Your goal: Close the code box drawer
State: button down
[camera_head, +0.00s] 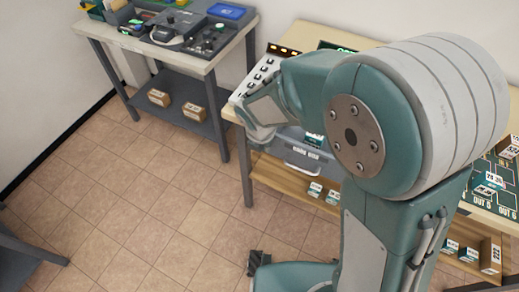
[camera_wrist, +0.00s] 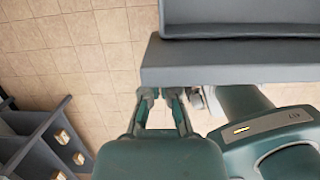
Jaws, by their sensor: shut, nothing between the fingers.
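The grey drawer (camera_head: 301,156) with a label on its front shows under the worktable's edge in the head view, partly hidden by my arm. In the wrist view a broad grey drawer front (camera_wrist: 235,74) spans the upper right, with a recessed grey tray part behind it. The drawer seems to stick out from the table. My gripper (camera_wrist: 162,94) is just below the front's lower left edge in the wrist view, shut and empty; I cannot tell whether it touches. In the head view the fingertips are hard to make out behind the wrist.
The worktable (camera_head: 268,143) carries a panel of buttons (camera_head: 262,75). A second table (camera_head: 203,68) with devices stands at the upper left, boxes (camera_head: 194,112) on its lower shelf. Small boxes (camera_head: 315,188) sit on the shelf beneath the drawer. The tiled floor (camera_head: 150,205) at left is clear.

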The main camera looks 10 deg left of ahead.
jog(key=w+d, duration=0.1)
jog(key=w, duration=0.3)
jog(key=w+d, duration=0.2)
jog(key=w, duration=0.2)
jog(key=w+d, duration=0.1)
jog(key=w, duration=0.4)
jog(key=shift+d, duration=0.25)
jog(key=shift+s, duration=0.1)
